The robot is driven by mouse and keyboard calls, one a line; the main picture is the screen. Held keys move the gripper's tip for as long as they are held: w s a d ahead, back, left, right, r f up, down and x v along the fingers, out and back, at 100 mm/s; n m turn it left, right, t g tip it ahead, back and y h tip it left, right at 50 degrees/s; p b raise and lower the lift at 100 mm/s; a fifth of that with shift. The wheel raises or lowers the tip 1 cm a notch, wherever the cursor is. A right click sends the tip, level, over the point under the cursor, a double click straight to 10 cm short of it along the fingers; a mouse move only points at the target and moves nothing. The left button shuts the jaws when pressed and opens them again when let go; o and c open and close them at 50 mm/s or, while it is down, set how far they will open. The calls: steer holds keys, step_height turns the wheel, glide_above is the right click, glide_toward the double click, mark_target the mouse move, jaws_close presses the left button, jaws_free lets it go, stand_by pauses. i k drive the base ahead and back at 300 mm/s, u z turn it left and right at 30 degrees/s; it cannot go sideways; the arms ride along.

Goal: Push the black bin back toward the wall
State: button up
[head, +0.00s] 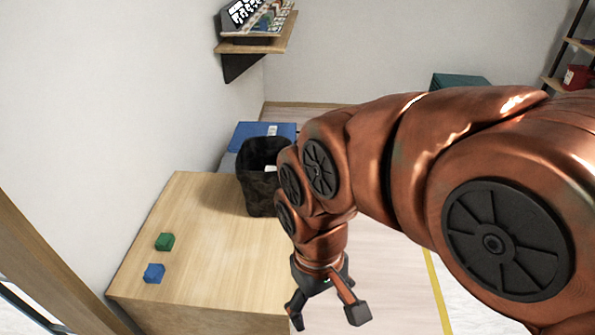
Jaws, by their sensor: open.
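The black bin (259,182) stands upright near the far end of the wooden table, toward its right side. Its right part is hidden behind my arm. Something pale shows inside its opening. The wall (110,90) runs along the left side of the table, with a strip of bare tabletop between it and the bin. My gripper (326,318) hangs at the lower middle, pointing down, with its fingers apart and nothing between them. In the picture it is just right of the table's right edge, nearer the camera than the bin and apart from it.
The wooden table (210,240) holds a green cube (165,242) and a blue cube (154,273) at its near left. A blue box (250,131) stands behind the bin. A wall shelf (262,44) juts out above. The middle of the tabletop is clear.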

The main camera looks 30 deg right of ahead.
mark_target(258, 186)
steer(key=u, duration=2.05)
steer(key=k, duration=1)
steer(key=z, duration=1.25)
steer(key=i, duration=0.5)
steer(key=u, duration=0.05)
